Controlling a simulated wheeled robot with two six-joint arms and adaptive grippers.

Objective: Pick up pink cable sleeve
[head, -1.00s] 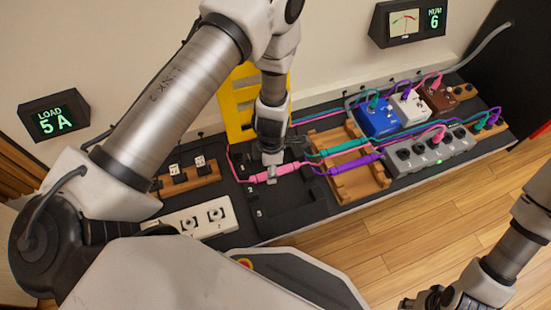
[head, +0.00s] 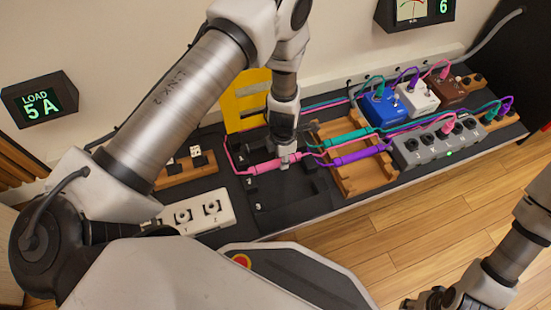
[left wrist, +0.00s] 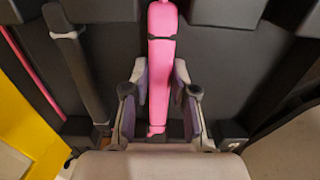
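The pink cable sleeve (head: 263,167) lies on a black tray (head: 290,200) at mid-bench, with pink cable running from its ends. Teal (head: 345,140) and purple (head: 350,159) sleeves lie over the wooden rack to its right. My left gripper (head: 285,162) is over the right end of the pink sleeve. In the left wrist view the pink sleeve (left wrist: 161,60) runs between the two fingers of my left gripper (left wrist: 159,85); they stand apart on either side of it, with narrow gaps visible. My right gripper (head: 425,301) is at the bottom edge, partly cut off; its fingers are unclear.
A wooden rack (head: 353,178) stands right of the tray. Blue (head: 380,107), white (head: 418,97) and brown (head: 449,92) pedals and a grey socket strip (head: 425,152) stand further right. A yellow frame (head: 240,105) is behind. A white socket box (head: 190,216) is at left.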

